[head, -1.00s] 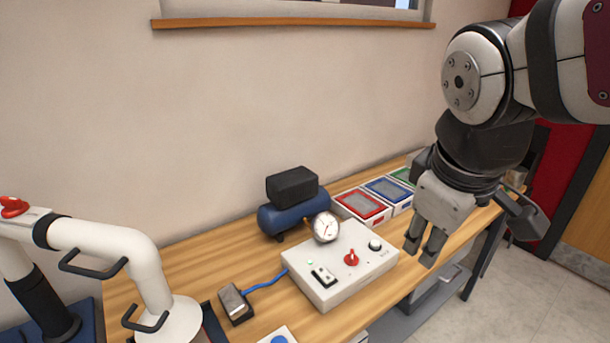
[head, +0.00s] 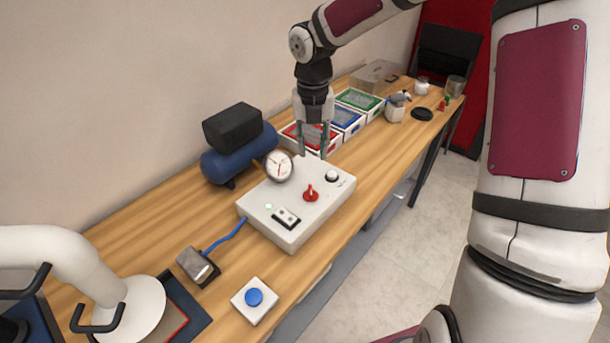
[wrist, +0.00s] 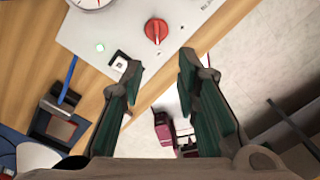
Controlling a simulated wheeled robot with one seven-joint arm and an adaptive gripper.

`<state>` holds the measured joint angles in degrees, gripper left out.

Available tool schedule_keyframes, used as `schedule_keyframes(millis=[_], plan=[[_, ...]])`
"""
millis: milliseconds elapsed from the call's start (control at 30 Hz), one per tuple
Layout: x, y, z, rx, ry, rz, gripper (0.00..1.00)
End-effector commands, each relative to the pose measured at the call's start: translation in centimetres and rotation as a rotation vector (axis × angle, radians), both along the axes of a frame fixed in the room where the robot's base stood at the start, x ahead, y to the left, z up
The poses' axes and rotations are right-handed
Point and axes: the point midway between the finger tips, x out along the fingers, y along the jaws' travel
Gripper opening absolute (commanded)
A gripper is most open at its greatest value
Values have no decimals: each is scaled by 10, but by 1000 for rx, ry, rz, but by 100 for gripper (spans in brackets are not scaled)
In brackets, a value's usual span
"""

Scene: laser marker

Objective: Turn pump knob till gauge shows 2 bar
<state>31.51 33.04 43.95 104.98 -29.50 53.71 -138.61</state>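The white control box (head: 262,205) sits on the wooden table. A red knob (head: 311,193) and a smaller white knob (head: 331,175) are on its top. A round gauge (head: 279,166) stands at its back edge; its scale is too small to read. The wrist view shows the red knob (wrist: 156,31) and part of the gauge (wrist: 90,3). My gripper (head: 312,153) points down near the back right of the box, as seen by the head camera. Its fingers (wrist: 160,75) are apart with nothing between them, and they do not touch the red knob.
A blue tank (head: 240,153) with a black block (head: 232,127) on top stands behind the box. Trays with red, blue and green panels (head: 346,118) line the wall. A blue button box (head: 254,300) and a foot-pedal-like block (head: 197,266) are at the front.

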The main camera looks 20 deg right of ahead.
Motion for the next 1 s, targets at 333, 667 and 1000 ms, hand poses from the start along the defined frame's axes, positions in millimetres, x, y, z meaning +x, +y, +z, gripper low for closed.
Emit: schedule_keyframes(millis=[333, 667, 1000], plan=[[5, 1, -27, 21, 7, 77, 29], [4, 2, -91, 22, 9, 77, 29], [5, 1, -138, 20, 5, 74, 29]])
